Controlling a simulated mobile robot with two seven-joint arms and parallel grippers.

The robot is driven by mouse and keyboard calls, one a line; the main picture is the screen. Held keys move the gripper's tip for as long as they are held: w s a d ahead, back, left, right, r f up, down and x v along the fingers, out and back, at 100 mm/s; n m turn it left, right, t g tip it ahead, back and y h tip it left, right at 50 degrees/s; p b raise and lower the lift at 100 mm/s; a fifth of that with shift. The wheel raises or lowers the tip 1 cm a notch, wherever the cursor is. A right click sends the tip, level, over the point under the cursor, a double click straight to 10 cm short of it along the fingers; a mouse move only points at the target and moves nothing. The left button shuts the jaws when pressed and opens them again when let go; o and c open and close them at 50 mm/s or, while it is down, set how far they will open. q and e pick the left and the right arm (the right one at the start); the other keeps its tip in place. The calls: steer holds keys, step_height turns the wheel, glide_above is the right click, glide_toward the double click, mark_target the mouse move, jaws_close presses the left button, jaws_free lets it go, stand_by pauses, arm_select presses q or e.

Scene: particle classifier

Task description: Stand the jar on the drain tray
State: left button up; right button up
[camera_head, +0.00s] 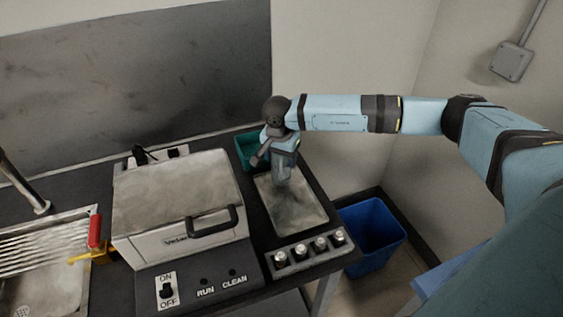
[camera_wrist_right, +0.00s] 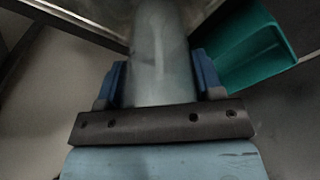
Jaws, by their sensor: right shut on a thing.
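My right gripper (camera_head: 284,160) comes in from the right and points down over the flat grey metal tray (camera_head: 308,218). In the right wrist view its two blue fingers (camera_wrist_right: 160,76) are shut on the jar (camera_wrist_right: 160,45), a pale, translucent cylinder. In the head view the jar (camera_head: 282,180) is only faintly visible below the gripper, over the back part of the tray. I cannot tell whether its base touches the tray. My left gripper is not in view.
A teal bin (camera_head: 245,150) stands close behind the tray. A lidded machine (camera_head: 175,190) stands left, then a sink with a ribbed surface (camera_head: 45,245). A blue bin (camera_head: 372,232) is on the floor at right.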

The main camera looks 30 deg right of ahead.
steer(key=shift+f, duration=1.15)
steer(key=shift+f, duration=0.2)
steer(key=o, duration=1)
